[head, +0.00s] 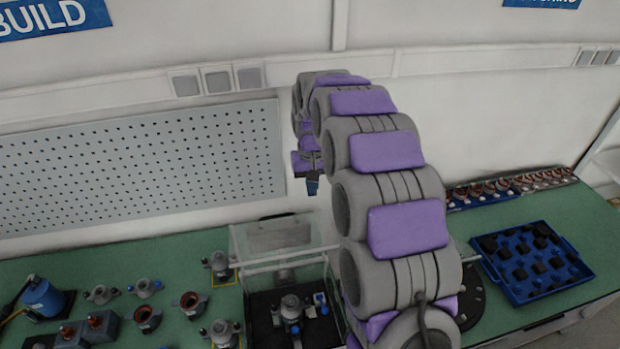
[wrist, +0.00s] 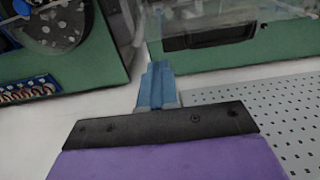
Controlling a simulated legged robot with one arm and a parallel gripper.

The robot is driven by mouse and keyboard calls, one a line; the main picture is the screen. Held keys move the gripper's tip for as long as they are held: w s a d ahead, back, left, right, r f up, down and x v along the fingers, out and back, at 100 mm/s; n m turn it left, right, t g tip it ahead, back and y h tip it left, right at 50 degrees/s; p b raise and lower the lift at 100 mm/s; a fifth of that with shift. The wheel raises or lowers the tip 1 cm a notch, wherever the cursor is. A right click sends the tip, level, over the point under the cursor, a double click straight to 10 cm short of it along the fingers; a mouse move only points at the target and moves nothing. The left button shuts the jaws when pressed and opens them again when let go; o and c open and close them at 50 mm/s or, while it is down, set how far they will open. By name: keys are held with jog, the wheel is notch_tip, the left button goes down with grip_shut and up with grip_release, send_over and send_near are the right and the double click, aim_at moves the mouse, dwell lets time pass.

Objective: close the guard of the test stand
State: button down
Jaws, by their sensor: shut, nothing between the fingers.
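The test stand has a dark base (head: 262,335) on the green bench, with a grey motor-like unit (head: 290,308) and blue parts on it. Its clear guard (head: 275,238) shows as see-through panels with a pale bar across, rising above the base; its exact angle is hard to tell. In the wrist view, a clear panel (wrist: 225,14) shows at the top. My gripper (head: 313,186) hangs fingers down, above the guard's right back part and apart from it. Its blue fingers (wrist: 157,82) are shut and empty. My arm hides the stand's right side.
A blue tray (head: 512,292) with dark blocks lies at right, near a parts rack (head: 515,188). Several small motor parts and a blue cylinder (head: 42,297) stand at left. A pegboard (head: 140,165) hangs on the wall behind the bench.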

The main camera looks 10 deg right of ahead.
notch_tip(320, 180, down, 8)
jog(key=b, duration=0.1)
jog(key=shift+a+f+b, duration=0.15)
jog(key=shift+a+b, duration=0.05)
jog(key=shift+b, duration=0.2)
dwell(0.7)
jog(key=shift+s, duration=0.1)
